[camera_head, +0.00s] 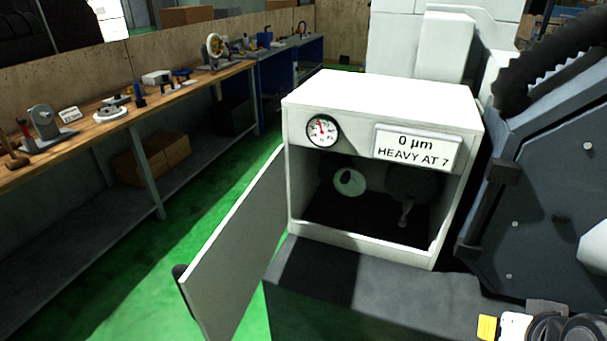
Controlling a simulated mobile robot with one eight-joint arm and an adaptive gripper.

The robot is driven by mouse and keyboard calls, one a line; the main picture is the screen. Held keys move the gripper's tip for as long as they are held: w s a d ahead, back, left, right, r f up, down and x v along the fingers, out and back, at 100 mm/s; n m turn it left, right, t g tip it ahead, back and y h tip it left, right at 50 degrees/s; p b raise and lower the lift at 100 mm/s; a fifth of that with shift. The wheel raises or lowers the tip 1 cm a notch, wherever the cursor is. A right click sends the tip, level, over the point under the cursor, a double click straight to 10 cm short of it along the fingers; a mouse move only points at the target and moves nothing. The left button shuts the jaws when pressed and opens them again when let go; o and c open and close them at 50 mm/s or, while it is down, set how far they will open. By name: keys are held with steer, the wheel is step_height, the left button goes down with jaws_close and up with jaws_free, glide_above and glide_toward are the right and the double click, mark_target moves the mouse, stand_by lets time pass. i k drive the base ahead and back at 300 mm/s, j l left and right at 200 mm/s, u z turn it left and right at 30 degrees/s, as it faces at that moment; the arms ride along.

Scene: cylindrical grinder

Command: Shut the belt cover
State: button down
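The belt cover (240,248) is a flat, light grey door panel on the left side of a white housing (384,97). It stands wide open, swung out toward me and to the left. A dark handle (181,276) shows at its outer edge, partly hidden behind the panel. The housing's front opening is uncovered, with a pale round part (349,182) and a darker round part (408,180) in the shadow inside.
A dark grey base (395,303) lies below the housing. A large dark machine body (550,200) stands close on its right. A workbench (95,132) with tools runs along the left wall. Green floor (95,290) is clear between bench and cover.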

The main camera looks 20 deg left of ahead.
mark_target(218, 290)
steer(key=k+j, duration=0.1)
steer(key=j, duration=0.3)
steer(key=k+j, duration=0.1)
steer(key=j, duration=0.35)
steer(key=k+j, duration=0.1)
steer(key=j, duration=0.3)
steer(key=k+j, duration=0.1)
steer(key=j, duration=0.3)
steer(key=k+j, duration=0.1)
steer(key=j, duration=0.35)
steer(key=k+j, duration=0.1)
steer(key=j, duration=0.3)
steer(key=z, duration=0.05)
